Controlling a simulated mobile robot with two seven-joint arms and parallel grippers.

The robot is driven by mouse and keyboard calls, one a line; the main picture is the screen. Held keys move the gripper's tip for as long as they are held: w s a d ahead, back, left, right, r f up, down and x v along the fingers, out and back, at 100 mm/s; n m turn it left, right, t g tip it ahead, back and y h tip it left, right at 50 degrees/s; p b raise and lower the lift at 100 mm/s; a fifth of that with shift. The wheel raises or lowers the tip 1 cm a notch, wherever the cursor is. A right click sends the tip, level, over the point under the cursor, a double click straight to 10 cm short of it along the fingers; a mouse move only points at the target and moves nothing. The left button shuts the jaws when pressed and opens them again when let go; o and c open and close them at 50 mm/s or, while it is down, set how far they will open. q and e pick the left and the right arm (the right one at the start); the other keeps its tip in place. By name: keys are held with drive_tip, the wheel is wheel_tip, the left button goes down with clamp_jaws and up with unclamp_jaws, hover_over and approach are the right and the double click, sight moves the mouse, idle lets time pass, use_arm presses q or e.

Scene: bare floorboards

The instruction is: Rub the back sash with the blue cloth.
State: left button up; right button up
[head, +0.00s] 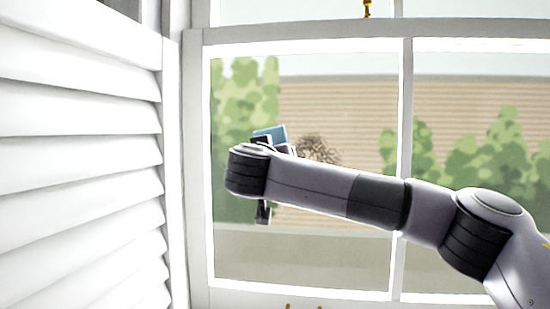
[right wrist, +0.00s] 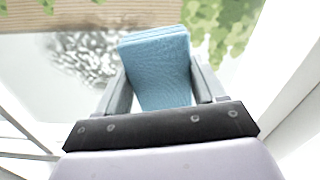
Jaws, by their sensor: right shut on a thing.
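The blue cloth (head: 272,133) is a small folded pad, mostly hidden behind my right arm in the head view. In the right wrist view the cloth (right wrist: 158,65) sits between the two grey fingers of my right gripper (right wrist: 160,88), which is shut on it. The window sash (head: 300,42) has a white frame around clear panes. A dark speckled smudge (head: 319,149) shows at the left pane, just right of the cloth; it also shows in the right wrist view (right wrist: 92,58). I cannot tell whether the cloth touches the glass, or which sash is the back one. My left gripper is out of view.
White louvred shutters (head: 80,150) stand close on the left, beside the window frame. A white upright bar (head: 403,110) divides the panes. A brass latch (head: 367,8) is at the top, and brass fittings (head: 290,307) show at the bottom edge. Bushes and a wall are outside.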

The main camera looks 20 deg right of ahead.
sight(345, 157)
drive_tip(key=shift+s+d+b, duration=0.65)
drive_tip(key=shift+s+d, duration=0.05)
drive_tip(key=shift+d, duration=0.5)
drive_tip(key=shift+s+d+b, duration=0.7)
drive_tip(key=shift+s+d, duration=0.05)
drive_tip(key=shift+d, duration=0.45)
drive_tip(key=shift+s+d+b, duration=0.65)
drive_tip(key=shift+s+d, duration=0.05)
drive_tip(key=shift+d, duration=0.5)
drive_tip(key=shift+s+d+b, duration=0.35)
drive_tip(key=shift+s+d, duration=0.2)
drive_tip(key=shift+d, duration=0.3)
drive_tip(key=shift+s+d+b, duration=0.3)
drive_tip(key=shift+s+d, duration=0.2)
drive_tip(key=shift+d, duration=0.4)
drive_tip(key=shift+s+d+b, duration=0.35)
drive_tip(key=shift+s+d, duration=0.2)
drive_tip(key=shift+d, duration=0.3)
drive_tip(key=w+a+f, duration=0.2)
drive_tip(key=w+a, duration=0.2)
drive_tip(key=a, duration=0.2)
drive_tip(key=shift+a+f, duration=0.2)
drive_tip(key=shift+f, duration=0.05)
drive_tip(key=w+a+p, duration=0.3)
drive_tip(key=a+p, duration=0.1)
drive_tip(key=a, duration=0.2)
drive_tip(key=shift+w, duration=0.35)
